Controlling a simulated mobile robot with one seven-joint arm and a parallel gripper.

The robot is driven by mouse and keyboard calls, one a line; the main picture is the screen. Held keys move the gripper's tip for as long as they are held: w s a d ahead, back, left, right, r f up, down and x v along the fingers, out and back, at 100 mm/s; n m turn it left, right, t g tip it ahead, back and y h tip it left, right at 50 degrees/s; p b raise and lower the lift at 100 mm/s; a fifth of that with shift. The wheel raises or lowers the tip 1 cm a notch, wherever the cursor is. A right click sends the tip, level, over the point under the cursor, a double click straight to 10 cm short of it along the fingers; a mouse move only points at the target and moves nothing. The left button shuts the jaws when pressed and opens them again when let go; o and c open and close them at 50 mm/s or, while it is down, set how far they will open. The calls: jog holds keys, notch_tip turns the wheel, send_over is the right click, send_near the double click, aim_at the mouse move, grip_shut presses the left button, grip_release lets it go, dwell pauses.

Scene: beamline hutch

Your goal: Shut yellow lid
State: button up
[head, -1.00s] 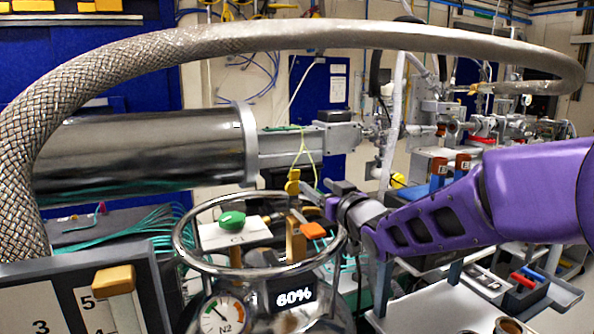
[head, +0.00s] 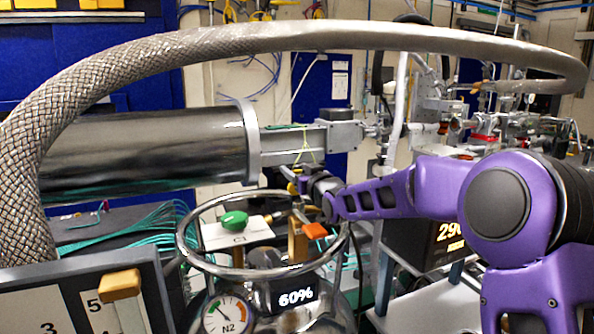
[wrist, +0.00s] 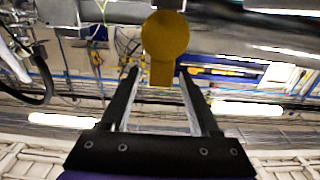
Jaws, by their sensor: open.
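A yellow piece (wrist: 165,40) with a round head and a short stem shows at the top centre of the wrist view. It is the likeliest yellow lid, but I cannot tell whether it is a lid. My gripper (wrist: 159,74) is open, with the stem's end between its fingertips in that picture. I cannot tell whether they touch.
The round-rimmed vessel (head: 185,247) carries a green knob (head: 233,220), an orange-topped block (head: 314,230) and a gauge. A panel with an ochre handle (head: 120,284) is at front left. A large metal cylinder (head: 150,145) lies behind, and a braided hose (head: 60,110) arches overhead.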

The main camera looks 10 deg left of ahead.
grip_shut()
dwell(1.4)
